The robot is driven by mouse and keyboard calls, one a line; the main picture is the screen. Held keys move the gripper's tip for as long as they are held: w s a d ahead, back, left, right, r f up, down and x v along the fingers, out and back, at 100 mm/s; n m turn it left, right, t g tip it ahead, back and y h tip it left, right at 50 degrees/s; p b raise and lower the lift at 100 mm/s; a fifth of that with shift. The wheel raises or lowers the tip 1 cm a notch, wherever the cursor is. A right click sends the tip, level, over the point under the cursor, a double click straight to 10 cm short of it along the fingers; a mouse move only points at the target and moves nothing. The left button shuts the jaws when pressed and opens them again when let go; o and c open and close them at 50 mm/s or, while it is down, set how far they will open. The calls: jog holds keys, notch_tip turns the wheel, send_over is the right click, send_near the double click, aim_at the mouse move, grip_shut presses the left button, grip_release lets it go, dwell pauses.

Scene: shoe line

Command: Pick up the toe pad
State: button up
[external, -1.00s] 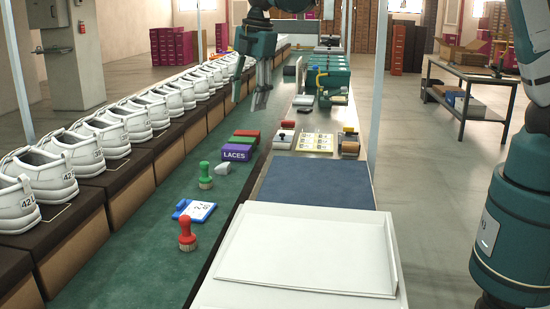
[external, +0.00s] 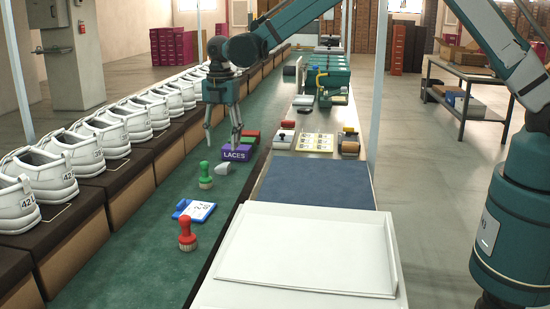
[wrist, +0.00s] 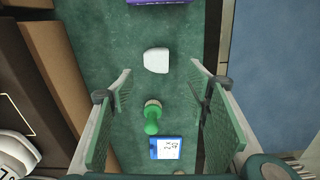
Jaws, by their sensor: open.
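A small pale, rounded pad, which looks like the toe pad (external: 222,169), lies on the green belt, in front of the purple laces box and beside a green-handled brush (external: 205,175). In the wrist view the pad (wrist: 156,60) lies just beyond the fingertips, near the middle of the gap between them. My gripper (external: 222,148) points down above the belt with its fingers spread. In the wrist view both fingers of my gripper (wrist: 160,78) stand wide apart with nothing between them touching either one.
The purple laces box (external: 236,153) stands close behind the pad. The green brush, a blue-and-white tag (external: 195,211) and a red brush (external: 187,235) lie on the nearer belt. White shoes (external: 100,140) line the left side. A blue mat (external: 315,186) and white tray (external: 310,248) are at right.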

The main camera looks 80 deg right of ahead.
aim_at(222, 165)
jog(key=shift+w+d+f, duration=0.25)
jog(key=shift+f, duration=0.4)
jog(key=shift+f, duration=1.25)
jog(key=shift+f, duration=0.1)
jog(key=shift+w+f+b, duration=0.2)
jog(key=shift+f+b, duration=0.65)
jog(key=shift+f, duration=1.65)
jog(key=shift+c, duration=0.5)
jog(key=c, duration=0.7)
